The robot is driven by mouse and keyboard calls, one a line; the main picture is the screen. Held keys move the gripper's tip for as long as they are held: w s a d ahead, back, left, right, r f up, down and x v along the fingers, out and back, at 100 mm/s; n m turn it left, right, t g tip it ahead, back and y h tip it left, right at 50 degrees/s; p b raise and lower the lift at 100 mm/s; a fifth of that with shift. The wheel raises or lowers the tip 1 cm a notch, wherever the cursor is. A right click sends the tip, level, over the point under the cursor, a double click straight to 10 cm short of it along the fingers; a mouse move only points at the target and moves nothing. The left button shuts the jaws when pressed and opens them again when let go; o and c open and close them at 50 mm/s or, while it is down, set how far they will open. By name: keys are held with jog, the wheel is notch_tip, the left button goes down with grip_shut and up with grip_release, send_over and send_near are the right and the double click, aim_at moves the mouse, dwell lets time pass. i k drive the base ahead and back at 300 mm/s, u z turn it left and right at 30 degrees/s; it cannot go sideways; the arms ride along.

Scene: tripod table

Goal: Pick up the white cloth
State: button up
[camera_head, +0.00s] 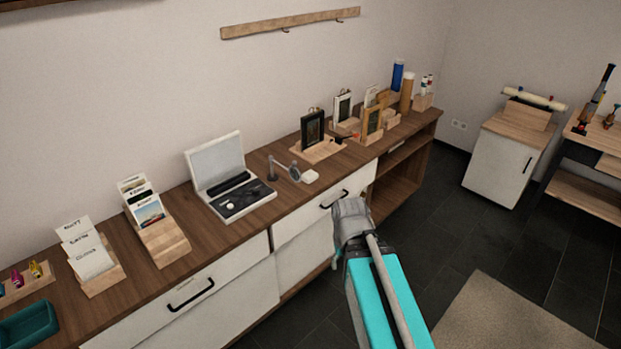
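A small white folded item (310,176), which looks like the white cloth, lies on the wooden top of the long sideboard (215,248). It is just right of a small grey magnifier on a stand (291,171). My gripper (350,212) is at the end of my cyan arm, in front of the sideboard's drawer front in the picture, below and right of the white item and apart from it. Its fingers are too small and turned away to tell whether they are open or shut.
An open case (232,180) with dark tools stands left of the magnifier. Card holders (160,228) stand farther left. Framed pictures on a wooden tray (318,150) and several bottles stand to the right. A black drawer handle (335,199) sticks out near my gripper.

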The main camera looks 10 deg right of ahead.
aim_at(309, 177)
jog(key=u, duration=0.1)
jog(key=i, duration=1)
jog(key=z, duration=0.05)
